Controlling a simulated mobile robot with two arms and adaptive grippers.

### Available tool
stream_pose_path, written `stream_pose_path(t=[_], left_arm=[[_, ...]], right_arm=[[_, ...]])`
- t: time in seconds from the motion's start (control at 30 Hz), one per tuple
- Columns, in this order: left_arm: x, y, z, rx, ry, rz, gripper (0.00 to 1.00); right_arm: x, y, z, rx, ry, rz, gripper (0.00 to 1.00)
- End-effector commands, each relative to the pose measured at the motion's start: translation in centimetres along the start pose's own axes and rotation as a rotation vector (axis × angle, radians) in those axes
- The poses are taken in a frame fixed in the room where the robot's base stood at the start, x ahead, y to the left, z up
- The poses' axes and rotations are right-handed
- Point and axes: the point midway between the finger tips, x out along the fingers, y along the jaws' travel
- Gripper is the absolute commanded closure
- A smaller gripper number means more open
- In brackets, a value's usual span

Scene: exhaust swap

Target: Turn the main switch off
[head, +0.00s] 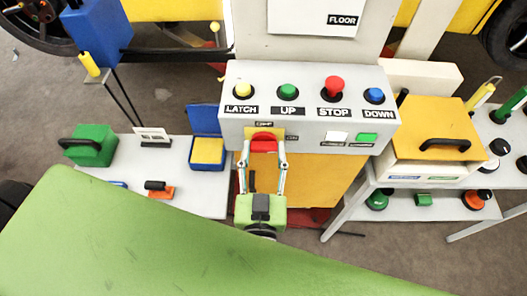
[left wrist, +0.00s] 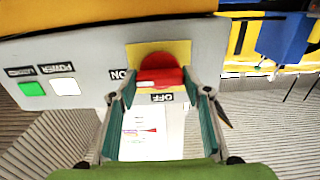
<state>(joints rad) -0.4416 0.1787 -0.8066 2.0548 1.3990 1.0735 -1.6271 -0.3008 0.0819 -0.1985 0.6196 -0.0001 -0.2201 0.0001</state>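The main switch is a red rotary knob (head: 264,141) on a yellow plate at the lower left of the grey control box. In the left wrist view the knob (left wrist: 158,68) has its red handle lying sideways, with a white mark at the end toward the ON label (left wrist: 118,75). The OFF label (left wrist: 163,97) is below it there. My left gripper (head: 264,158) faces the knob with its fingers spread. In the left wrist view the gripper (left wrist: 160,92) has one finger near each handle end; I cannot tell if they touch. The right gripper is not in view.
The control box (head: 232,112) carries the LATCH, UP, STOP and DOWN buttons above the switch. A white lamp (head: 337,137) and a green lamp (head: 367,138) sit to the right. A white table (head: 205,200) stands at left, and a yellow toolbox (head: 430,120) at right.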

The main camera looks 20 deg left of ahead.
Motion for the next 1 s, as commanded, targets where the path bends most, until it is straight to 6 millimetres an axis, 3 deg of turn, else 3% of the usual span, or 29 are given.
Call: stream_pose_path(t=[0.43,1.0], left_arm=[[0.0,-0.1,-0.1,-0.123,-0.002,-0.001,0.77],[0.0,0.0,0.0,-0.639,-0.002,-0.002,0.77]], right_arm=[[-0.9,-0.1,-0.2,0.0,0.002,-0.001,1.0],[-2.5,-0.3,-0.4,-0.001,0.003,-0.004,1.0]])
